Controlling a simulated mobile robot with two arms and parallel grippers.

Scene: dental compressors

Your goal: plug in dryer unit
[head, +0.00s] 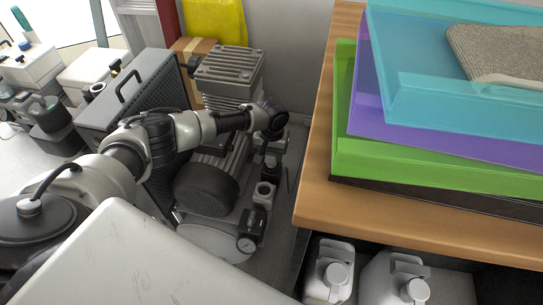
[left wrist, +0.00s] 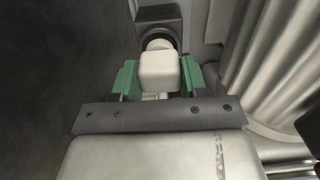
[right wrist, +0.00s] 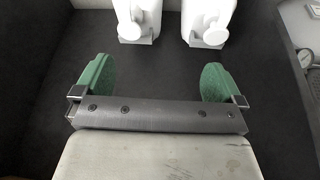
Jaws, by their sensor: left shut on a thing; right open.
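In the left wrist view, my left gripper (left wrist: 158,84) is shut on a white block-like plug (left wrist: 159,70), with a green finger on each side of it. Just beyond the plug is a round pale socket (left wrist: 157,44) in a dark square housing (left wrist: 159,20). The plug overlaps the socket in this view, and I cannot tell whether it is inserted. In the head view, my left arm reaches over the compressor (head: 207,187); its gripper and the plug are not clear there. My right gripper (right wrist: 157,84) is open and empty in the right wrist view.
A wooden bench (head: 400,205) with stacked coloured trays (head: 440,165) stands at the right. White jugs (head: 330,270) stand below it; jugs also show ahead of my right gripper (right wrist: 137,20). A grey mesh-sided case (head: 125,95) stands left of the compressor.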

